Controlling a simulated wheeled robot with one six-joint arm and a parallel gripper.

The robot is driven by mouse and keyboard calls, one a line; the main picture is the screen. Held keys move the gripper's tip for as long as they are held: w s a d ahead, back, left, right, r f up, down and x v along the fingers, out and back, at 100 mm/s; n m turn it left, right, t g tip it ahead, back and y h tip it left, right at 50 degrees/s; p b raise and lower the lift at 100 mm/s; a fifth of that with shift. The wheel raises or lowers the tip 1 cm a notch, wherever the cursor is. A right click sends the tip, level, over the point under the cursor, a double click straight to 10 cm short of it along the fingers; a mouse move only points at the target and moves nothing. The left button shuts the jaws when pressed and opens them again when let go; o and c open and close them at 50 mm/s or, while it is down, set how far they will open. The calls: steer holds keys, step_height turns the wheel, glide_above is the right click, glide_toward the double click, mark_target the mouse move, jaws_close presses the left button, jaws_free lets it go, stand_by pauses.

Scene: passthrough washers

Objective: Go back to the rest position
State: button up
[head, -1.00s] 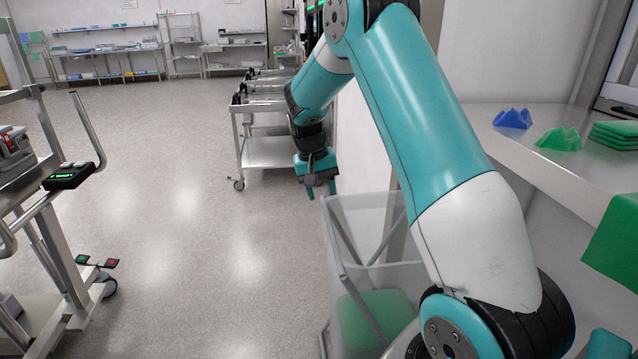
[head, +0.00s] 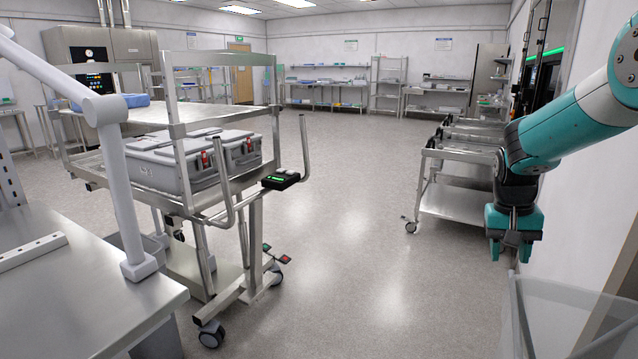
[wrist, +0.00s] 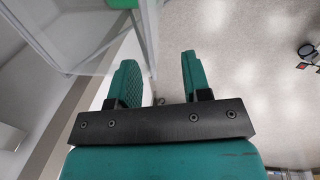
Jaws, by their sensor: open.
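My gripper (head: 510,251) hangs at the right of the head view at the end of my teal arm, pointing down. The bin also shows at the upper left of the wrist view (wrist: 75,30).
A steel cart (head: 225,190) with grey cases (head: 190,160) stands at the left, behind a steel table (head: 80,290). Low steel carts (head: 455,200) line the right wall. Shelves (head: 330,90) stand at the back. The floor (head: 350,220) between is clear.

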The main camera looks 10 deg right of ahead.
steer(key=s+a+r+n+t+y, duration=0.1)
steer(key=s+a+r+n, duration=0.1)
steer(key=a, duration=0.4)
steer(key=s+a+r+n, duration=0.2)
steer(key=s+a+r, duration=0.1)
steer(key=a, duration=0.2)
steer(key=s+a+r+n+y, duration=0.1)
steer(key=s+a+n, duration=0.3)
steer(key=s+a, duration=0.5)
steer(key=s+a+r+n+y, duration=0.2)
steer(key=s+a, duration=0.6)
steer(key=s, duration=0.4)
steer(key=n+y, duration=0.1)
steer(key=n, duration=0.1)
steer(key=shift+s+a+r+n+y, duration=0.3)
steer(key=shift+s+a+n, duration=0.1)
steer(key=shift+d, duration=0.1)
